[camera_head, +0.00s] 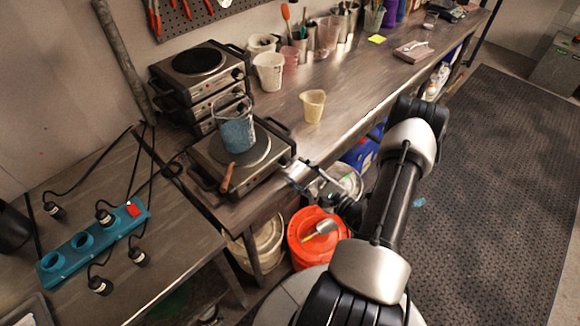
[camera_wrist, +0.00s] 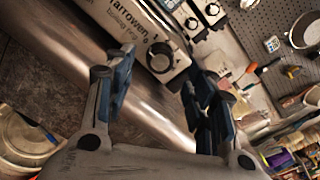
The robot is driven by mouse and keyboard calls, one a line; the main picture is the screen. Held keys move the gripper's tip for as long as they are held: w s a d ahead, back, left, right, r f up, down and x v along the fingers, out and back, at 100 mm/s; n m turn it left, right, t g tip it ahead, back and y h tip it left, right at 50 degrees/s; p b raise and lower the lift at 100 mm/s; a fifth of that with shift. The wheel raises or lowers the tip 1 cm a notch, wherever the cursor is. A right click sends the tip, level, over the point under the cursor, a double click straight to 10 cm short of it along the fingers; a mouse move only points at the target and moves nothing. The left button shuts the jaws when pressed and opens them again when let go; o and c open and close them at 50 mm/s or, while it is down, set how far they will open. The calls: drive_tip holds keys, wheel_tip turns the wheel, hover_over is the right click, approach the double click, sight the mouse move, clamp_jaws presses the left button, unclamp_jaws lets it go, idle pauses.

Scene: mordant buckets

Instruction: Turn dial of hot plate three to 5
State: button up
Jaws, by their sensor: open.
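A hot plate (camera_head: 215,170) sits on the metal bench with a beaker of blue liquid (camera_head: 236,132) on its round plate. I see no number marking it as three. My gripper (camera_head: 300,172) is at its right front corner. In the wrist view, my open gripper (camera_wrist: 162,72) has a finger on either side of the view, with nothing between them. A black dial (camera_wrist: 160,58) on the hot plate's front panel shows just beyond the fingertips, between them, apparently not gripped. Its setting is too small to read.
Stacked hot plates (camera_head: 190,85) stand behind. A yellowish beaker (camera_head: 313,106) stands to the right. An orange bucket (camera_head: 308,250) is below the bench edge. A teal power strip (camera_head: 92,242) lies on the left table.

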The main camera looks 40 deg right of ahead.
sight(288, 164)
drive_tip(key=shift+w+a, duration=0.2)
drive_tip(key=shift+w, duration=2.15)
drive_tip(key=c, duration=1.1)
